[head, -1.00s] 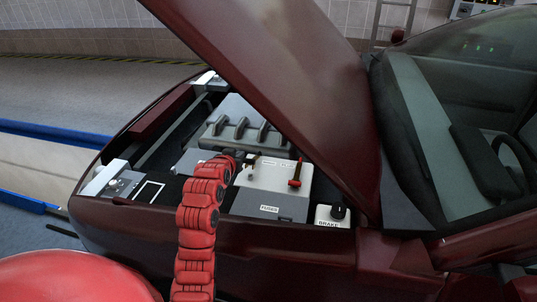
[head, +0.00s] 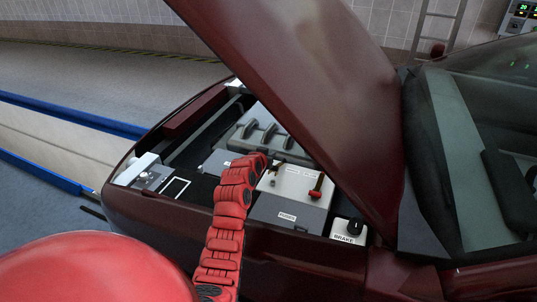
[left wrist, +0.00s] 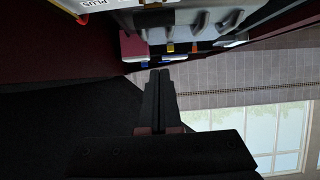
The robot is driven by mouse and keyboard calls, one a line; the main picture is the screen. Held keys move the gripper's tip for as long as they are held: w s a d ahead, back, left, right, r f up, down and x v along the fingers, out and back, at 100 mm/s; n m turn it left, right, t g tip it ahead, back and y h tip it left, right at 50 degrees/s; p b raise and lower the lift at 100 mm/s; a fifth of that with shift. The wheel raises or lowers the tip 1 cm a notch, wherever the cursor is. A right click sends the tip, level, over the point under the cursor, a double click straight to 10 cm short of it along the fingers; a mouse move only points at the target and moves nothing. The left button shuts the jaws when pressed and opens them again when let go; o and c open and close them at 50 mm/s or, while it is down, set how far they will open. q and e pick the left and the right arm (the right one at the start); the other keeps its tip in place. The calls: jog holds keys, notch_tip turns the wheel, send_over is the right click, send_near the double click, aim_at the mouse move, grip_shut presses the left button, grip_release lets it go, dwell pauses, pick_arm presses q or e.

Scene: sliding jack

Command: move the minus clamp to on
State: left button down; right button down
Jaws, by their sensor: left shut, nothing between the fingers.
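My left gripper (head: 272,160) is at the end of the red arm, beside the box's back left corner, small and dark. In the left wrist view its fingers (left wrist: 160,76) are together and empty. A PLUS label (left wrist: 95,3) shows inverted at the top there. My right gripper is out of view.
The dark red hood (head: 310,80) slopes over the bay close above the box. A BRAKE knob panel (head: 349,231) is at right, and a grey ribbed engine cover (head: 262,132) is behind. The car's front edge lies below the arm.

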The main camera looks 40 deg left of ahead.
pick_arm(q)
jog(key=shift+w+f, duration=0.2)
jog(key=shift+w, duration=0.15)
jog(key=f, duration=0.2)
jog(key=s+f+p, duration=0.1)
jog(key=f, duration=0.1)
jog(key=shift+d, duration=0.1)
jog(key=f+b, duration=0.1)
jog(key=s+f+b, duration=0.1)
jog(key=b, duration=0.1)
jog(key=s+f+b, duration=0.1)
jog(key=shift+s+d+f+b, duration=0.1)
jog(key=shift+d+f+b, duration=0.2)
jog(key=shift+f+b, duration=0.05)
jog(key=shift+r, duration=0.1)
